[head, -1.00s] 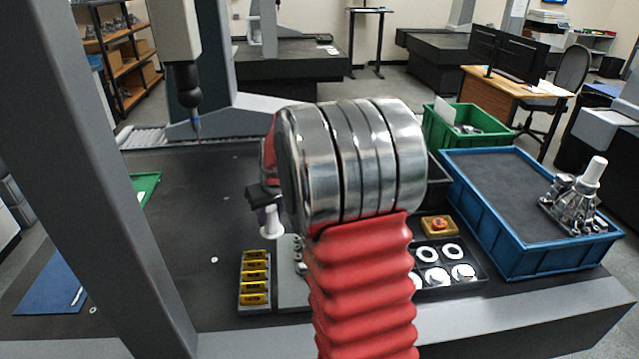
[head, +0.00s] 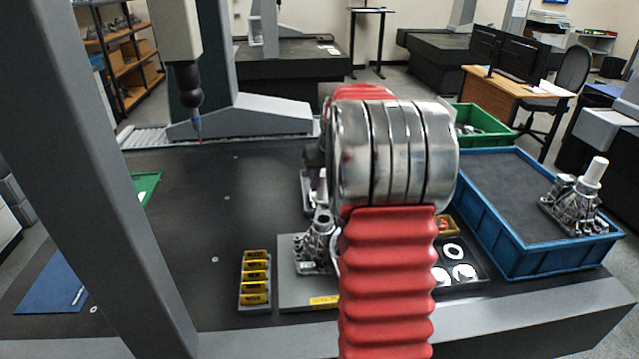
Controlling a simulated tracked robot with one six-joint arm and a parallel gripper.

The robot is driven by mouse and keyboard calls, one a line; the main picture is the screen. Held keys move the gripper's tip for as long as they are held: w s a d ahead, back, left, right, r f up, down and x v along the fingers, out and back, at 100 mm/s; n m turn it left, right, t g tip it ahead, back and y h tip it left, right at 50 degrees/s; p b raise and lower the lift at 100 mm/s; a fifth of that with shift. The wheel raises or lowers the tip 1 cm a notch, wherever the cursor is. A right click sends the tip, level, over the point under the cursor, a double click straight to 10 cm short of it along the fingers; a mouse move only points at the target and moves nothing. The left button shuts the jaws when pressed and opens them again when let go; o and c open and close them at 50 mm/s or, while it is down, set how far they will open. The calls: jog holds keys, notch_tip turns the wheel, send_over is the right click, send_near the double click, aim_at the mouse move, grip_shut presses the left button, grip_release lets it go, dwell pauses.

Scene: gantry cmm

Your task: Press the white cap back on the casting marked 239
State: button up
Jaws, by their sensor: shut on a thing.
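My gripper (head: 316,160) is partly hidden behind my arm's wrist. It is shut on a white cap (head: 321,189), of which only a narrow part shows. The cap is above or just behind a grey metal casting (head: 318,243) that stands on a grey plate (head: 293,292); I cannot tell whether they touch. The plate has a yellow label (head: 324,301) on its front edge, too small to read. More grey metal (head: 305,192) shows behind the gripper. Another casting (head: 568,208) with a tall white cap (head: 596,172) stands in the blue tray (head: 535,260). I cannot read 239 anywhere.
A rack of yellow blocks (head: 255,278) stands left of the plate. A black tray (head: 480,262) with white rings and discs lies to the right. The measuring probe (head: 197,125) hangs at the back left. The dark table (head: 190,220) is clear in the middle left.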

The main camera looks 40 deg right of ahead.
aim_at(324, 200)
jog(key=shift+f, duration=3.15)
jog(key=shift+s+r, duration=0.1)
jog(key=shift+s, duration=0.1)
jog(key=shift+f, duration=0.2)
dwell(0.4)
jog(key=o, duration=1.1)
jog(key=o, duration=0.5)
jog(key=shift+r, duration=0.1)
